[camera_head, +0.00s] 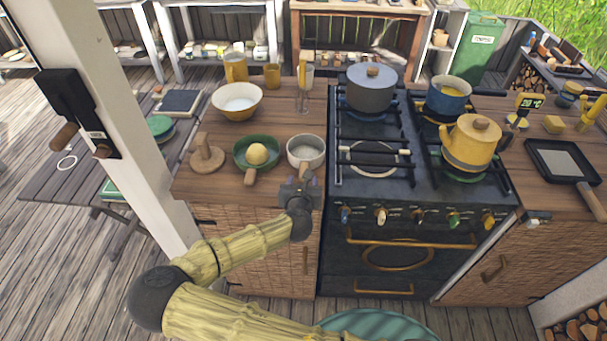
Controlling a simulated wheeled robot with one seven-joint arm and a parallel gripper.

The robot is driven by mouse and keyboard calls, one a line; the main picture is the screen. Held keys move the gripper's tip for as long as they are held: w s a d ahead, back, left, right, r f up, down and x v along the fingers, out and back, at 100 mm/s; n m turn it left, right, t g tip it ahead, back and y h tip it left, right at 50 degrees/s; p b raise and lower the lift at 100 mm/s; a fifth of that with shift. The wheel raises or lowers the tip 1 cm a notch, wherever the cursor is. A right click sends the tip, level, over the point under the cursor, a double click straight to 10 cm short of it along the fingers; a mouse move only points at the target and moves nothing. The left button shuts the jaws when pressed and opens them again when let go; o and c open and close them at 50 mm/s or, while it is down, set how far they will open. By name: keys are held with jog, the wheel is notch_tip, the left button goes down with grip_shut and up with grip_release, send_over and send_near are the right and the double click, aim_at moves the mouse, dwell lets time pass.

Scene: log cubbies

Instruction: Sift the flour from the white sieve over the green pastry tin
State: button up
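The white sieve (306,149) is a round white bowl shape with a greyish inside, on or just above the counter left of the stove. The flour in it cannot be made out clearly. Left of it is a round green vessel (238,160), which looks like the green pastry tin. It holds a pale yellow ball (257,154) and has a short wooden handle towards me. My gripper (299,183) is at the near side of the white sieve. Its fingers are small and dark here, and any sieve handle is hidden there, so I cannot tell whether it grips.
A cream bowl (237,102), a wooden stand (206,154), and yellow mugs (235,67) share the counter (286,121). The black stove (382,196) on the right carries a grey pot (371,90), a blue pot (449,96) and a yellow kettle (469,144). A white post (110,100) stands left.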

aim_at(304, 159)
jog(key=shift+p+x, duration=0.3)
jog(key=shift+x, duration=2)
jog(key=shift+c, duration=0.4)
grip_shut()
jog(key=shift+r+p, duration=2.75)
jog(key=shift+r, duration=0.85)
jog(key=shift+s+a, duration=0.1)
jog(key=shift+a, duration=2.25)
